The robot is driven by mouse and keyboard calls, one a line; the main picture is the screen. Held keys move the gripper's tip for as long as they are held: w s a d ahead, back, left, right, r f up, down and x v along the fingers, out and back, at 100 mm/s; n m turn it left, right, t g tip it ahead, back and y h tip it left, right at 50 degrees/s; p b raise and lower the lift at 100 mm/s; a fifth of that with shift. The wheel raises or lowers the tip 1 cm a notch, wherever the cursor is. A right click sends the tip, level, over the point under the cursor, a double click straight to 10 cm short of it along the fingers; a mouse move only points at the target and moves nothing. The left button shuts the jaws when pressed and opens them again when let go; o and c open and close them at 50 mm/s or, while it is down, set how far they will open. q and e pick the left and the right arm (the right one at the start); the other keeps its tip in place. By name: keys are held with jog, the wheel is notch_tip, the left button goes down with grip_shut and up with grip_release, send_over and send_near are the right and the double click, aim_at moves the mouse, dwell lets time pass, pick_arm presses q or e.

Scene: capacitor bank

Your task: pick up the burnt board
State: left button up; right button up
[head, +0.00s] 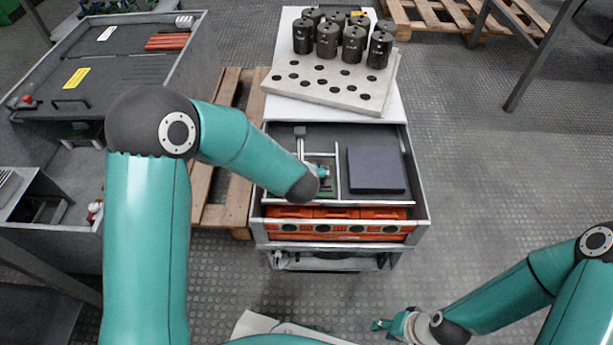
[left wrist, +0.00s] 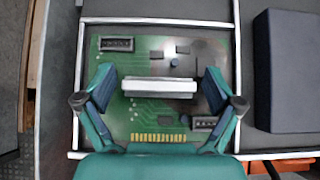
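The burnt board (left wrist: 150,115) is a green circuit board with a dark scorched patch at its upper right. It lies in a metal-framed compartment and has a pale bar-shaped handle (left wrist: 158,87) across its middle. It also shows in the head view (head: 327,192), mostly hidden by my left arm. My left gripper (left wrist: 159,90) is open over the board, with one finger on each side of the handle and gaps between. My right gripper (head: 385,326) is low in the head view, over the floor and far from the board; its finger opening is unclear.
A dark block (head: 375,170) lies right of the board. Orange modules (head: 335,228) sit below in the cabinet front. Several dark cylinders (head: 327,40) stand on a plate with holes (head: 340,88) behind.

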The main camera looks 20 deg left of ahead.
pick_arm(q)
jog(key=c, duration=1)
jog(key=shift+o, duration=0.2)
jog(key=shift+r, duration=0.15)
